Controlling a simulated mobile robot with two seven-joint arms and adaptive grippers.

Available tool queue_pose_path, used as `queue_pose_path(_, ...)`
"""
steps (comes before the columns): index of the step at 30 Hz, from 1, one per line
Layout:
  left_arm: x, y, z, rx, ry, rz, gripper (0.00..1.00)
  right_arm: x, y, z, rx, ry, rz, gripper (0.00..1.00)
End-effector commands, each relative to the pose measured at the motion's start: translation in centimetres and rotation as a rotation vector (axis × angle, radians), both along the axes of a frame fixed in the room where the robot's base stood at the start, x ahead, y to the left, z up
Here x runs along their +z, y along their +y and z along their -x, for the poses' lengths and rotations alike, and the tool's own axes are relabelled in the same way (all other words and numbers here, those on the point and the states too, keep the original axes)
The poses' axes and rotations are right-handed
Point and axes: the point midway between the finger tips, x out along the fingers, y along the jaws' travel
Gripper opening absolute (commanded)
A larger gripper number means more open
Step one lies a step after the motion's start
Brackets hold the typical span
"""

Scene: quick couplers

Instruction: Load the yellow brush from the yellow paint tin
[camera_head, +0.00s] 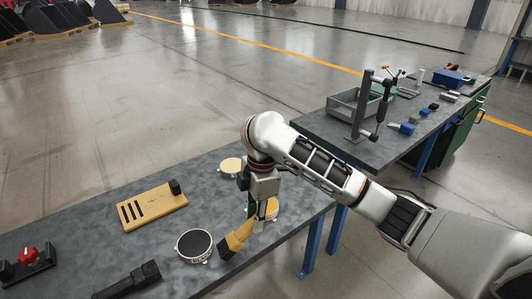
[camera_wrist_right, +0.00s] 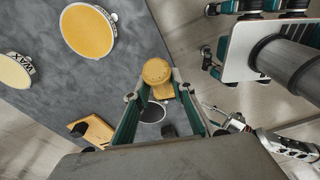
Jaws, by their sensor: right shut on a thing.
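My right gripper (camera_head: 256,217) is shut on the yellow brush (camera_head: 237,237). The brush is tilted, its dark bristles pointing down and left, beside the black tin in the head view. The wrist view shows the brush (camera_wrist_right: 157,72) between the green fingers of the right gripper (camera_wrist_right: 160,95). The yellow paint tin (camera_head: 272,208) is partly hidden behind the gripper in the head view. In the wrist view the yellow tin (camera_wrist_right: 86,33) is clear of the brush, up and left. I do not make out my left gripper.
A black-filled tin (camera_head: 195,245) is left of the brush, and a cream-filled tin (camera_head: 231,167) stands behind. A wooden slotted rack (camera_head: 152,207), a red-knobbed device (camera_head: 28,255) and a long dark object (camera_head: 130,281) are farther left. Another bench (camera_head: 320,124) stands behind my right arm.

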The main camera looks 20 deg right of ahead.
Motion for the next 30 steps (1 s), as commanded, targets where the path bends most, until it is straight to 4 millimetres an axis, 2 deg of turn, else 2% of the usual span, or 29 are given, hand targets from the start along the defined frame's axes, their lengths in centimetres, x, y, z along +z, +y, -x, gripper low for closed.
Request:
queue_pose_path(1, 0.2, 0.1, 0.1, 0.001, 0.002, -0.001, 0.37, 1.0, 0.4, -0.8, 0.128, -0.015, 0.059, 0.0)
queue_pose_path(6, 0.3, 0.1, 0.3, 0.003, 0.01, -0.002, 0.37, 2.1, 0.6, -2.5, 0.562, -0.1, 0.24, 0.0)
queue_pose_path(12, 0.1, 0.3, 0.7, 0.006, 0.023, -0.007, 0.37, 3.4, -0.1, -4.4, 0.935, -0.254, 0.376, 0.0)
queue_pose_path(21, 0.7, 0.4, 0.8, 0.012, 0.027, -0.006, 0.37, 6.1, -2.6, -7.7, 1.345, -0.533, 0.5, 0.0)
queue_pose_path(30, 1.0, 0.6, 0.9, 0.019, 0.033, -0.007, 0.37, 9.3, -5.9, -10.9, 1.595, -0.787, 0.539, 0.0)
